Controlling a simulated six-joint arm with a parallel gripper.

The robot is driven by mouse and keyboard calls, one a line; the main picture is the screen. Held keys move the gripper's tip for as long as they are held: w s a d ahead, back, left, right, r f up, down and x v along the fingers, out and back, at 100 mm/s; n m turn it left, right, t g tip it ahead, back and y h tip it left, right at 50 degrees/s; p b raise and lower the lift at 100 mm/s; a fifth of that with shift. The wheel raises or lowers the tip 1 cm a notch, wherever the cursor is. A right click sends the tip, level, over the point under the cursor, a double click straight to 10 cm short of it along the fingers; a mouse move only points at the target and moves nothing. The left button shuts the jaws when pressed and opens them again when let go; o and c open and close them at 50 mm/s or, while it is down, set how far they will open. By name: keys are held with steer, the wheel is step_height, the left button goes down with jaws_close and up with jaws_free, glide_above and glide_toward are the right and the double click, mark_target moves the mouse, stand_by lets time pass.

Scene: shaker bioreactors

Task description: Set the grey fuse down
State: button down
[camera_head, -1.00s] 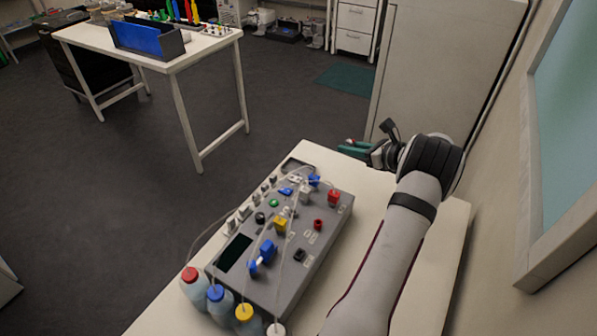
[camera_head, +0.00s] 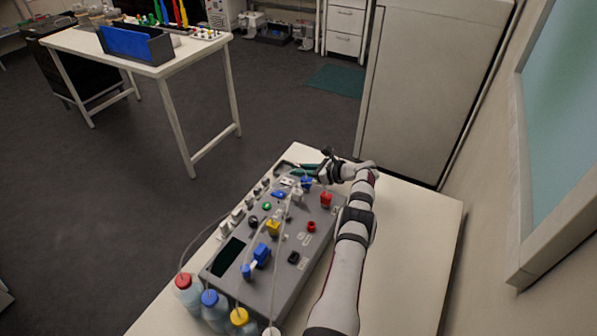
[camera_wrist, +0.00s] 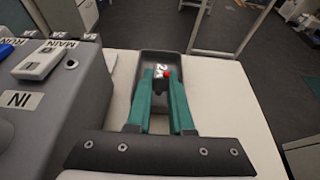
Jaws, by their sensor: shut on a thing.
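In the head view my gripper (camera_head: 304,169) is at the far end of the grey bioreactor unit, and the fuse cannot be made out there.
The grey bioreactor unit (camera_head: 284,274) stands close on the left of the tray, with coloured knobs, switches and tubes on top. Capped bottles (camera_head: 213,308) stand at its near end. The white table (camera_head: 410,230) is clear to the right.

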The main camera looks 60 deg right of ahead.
steer(key=shift+f, duration=0.3)
steer(key=c, duration=1.1)
jaws_free()
steer(key=shift+s, duration=0.1)
